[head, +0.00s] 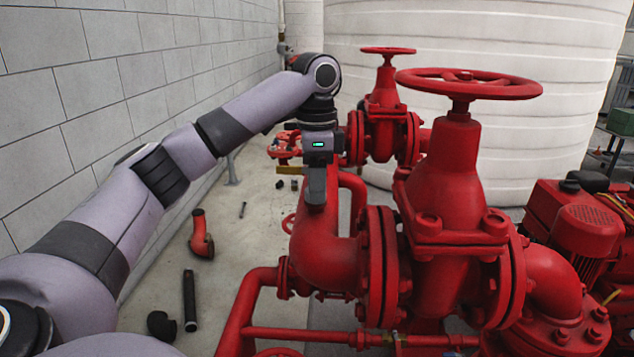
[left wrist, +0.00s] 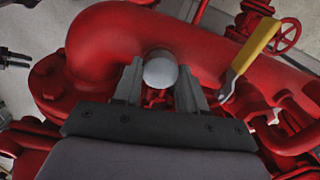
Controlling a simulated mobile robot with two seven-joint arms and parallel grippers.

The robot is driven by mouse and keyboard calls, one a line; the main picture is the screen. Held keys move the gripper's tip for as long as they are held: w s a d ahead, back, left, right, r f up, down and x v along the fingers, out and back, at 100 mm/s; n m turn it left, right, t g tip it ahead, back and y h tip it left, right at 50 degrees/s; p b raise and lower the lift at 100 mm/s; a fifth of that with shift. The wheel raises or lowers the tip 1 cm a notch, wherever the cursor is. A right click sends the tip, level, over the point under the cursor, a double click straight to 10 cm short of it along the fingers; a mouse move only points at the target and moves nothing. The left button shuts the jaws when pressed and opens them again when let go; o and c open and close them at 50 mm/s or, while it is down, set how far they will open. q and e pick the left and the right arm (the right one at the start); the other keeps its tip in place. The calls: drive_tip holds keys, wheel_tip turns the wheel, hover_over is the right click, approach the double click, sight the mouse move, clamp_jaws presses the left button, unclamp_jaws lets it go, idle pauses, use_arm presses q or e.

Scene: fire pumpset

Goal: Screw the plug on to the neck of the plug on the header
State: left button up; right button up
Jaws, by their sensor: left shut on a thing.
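My left gripper (head: 316,190) points down over the red pipework in the head view. In the left wrist view its two grey fingers (left wrist: 160,82) are shut on a round, pale grey plug (left wrist: 161,69). The plug lies between the fingertips, in front of the red header pipe (left wrist: 110,38). In the head view the plug is hidden by the gripper. I cannot make out the neck, nor tell whether the plug touches it. My right gripper is not in view.
Large red valves with handwheels (head: 468,84) stand close to the right of my left gripper. A yellow lever handle (left wrist: 252,44) is right of the fingers in the wrist view. Loose pipe pieces (head: 201,236) lie on the floor by the block wall (head: 100,90).

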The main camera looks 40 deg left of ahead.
use_arm(q)
drive_tip(key=shift+a+r, duration=0.1)
drive_tip(key=shift+a, duration=0.1)
drive_tip(key=m, duration=0.4)
drive_tip(key=shift+m, duration=0.4)
drive_tip(key=shift+m, duration=0.4)
drive_tip(key=m, duration=0.3)
drive_tip(key=m, duration=0.3)
drive_tip(key=shift+m, duration=0.9)
drive_tip(key=shift+r, duration=0.1)
